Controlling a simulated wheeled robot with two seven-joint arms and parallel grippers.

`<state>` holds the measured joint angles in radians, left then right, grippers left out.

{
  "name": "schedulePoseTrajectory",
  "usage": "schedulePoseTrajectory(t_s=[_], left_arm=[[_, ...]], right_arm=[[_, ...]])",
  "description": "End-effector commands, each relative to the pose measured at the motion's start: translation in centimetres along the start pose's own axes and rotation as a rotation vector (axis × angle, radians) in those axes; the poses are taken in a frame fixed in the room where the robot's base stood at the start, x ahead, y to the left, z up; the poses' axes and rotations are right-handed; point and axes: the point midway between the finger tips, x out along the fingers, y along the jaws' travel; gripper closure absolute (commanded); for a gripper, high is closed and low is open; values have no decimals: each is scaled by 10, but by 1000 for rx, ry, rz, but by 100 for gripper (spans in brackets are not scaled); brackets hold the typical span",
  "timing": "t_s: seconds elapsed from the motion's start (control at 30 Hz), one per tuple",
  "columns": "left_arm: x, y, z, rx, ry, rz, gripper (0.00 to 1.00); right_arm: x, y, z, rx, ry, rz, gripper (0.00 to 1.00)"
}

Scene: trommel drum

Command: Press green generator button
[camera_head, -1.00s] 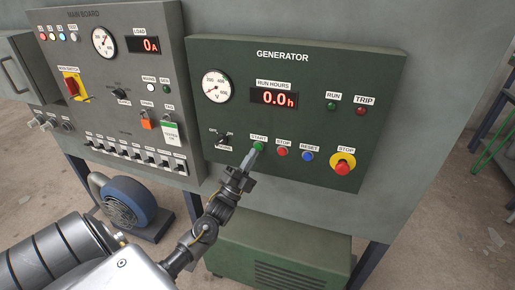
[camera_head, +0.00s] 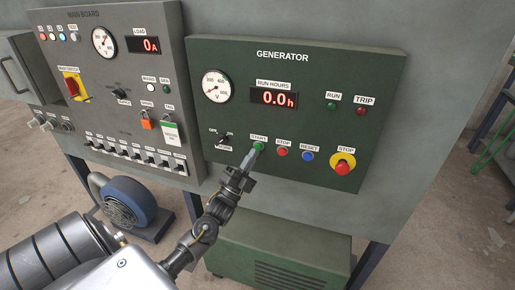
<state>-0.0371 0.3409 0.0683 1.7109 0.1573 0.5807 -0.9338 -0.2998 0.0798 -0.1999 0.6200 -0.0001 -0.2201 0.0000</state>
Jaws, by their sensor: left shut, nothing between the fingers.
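The green START button (camera_head: 258,146) is on the dark green GENERATOR panel (camera_head: 330,115), under its START label. My left gripper (camera_head: 253,153) is shut and empty, with its fingertips right at the lower left edge of the button. I cannot tell whether the tips touch it. The run hours display (camera_head: 274,98) reads 0.0 h. The RUN lamp (camera_head: 331,106) looks dark green and the TRIP lamp (camera_head: 361,111) dark red. My right gripper is not in view.
Right of START are a red STOP button (camera_head: 282,152), a blue RESET button (camera_head: 307,156) and a red emergency stop (camera_head: 342,168) on yellow. A black selector knob (camera_head: 223,139) is to the left. The grey MAIN BOARD (camera_head: 140,75) adjoins at left.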

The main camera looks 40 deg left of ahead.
Motion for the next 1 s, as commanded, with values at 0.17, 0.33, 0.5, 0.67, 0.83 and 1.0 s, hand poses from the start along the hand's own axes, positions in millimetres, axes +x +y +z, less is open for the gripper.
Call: schedulePoseTrajectory(t_s=[0.17, 0.33, 0.5, 0.67, 0.83, 1.0], left_arm=[[0, 0, 0, 0, 0, 0, 100], [0, 0, 0, 0, 0, 0, 100], [2, 2, 2, 1, 0, -1, 100], [6, 4, 4, 1, 0, 0, 100], [6, 4, 4, 0, 0, 0, 100], [6, 4, 4, 0, 0, 0, 100]], right_arm=[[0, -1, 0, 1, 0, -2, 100], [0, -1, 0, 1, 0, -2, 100], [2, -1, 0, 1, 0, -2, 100], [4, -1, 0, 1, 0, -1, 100], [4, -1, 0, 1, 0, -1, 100], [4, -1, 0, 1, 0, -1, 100]])
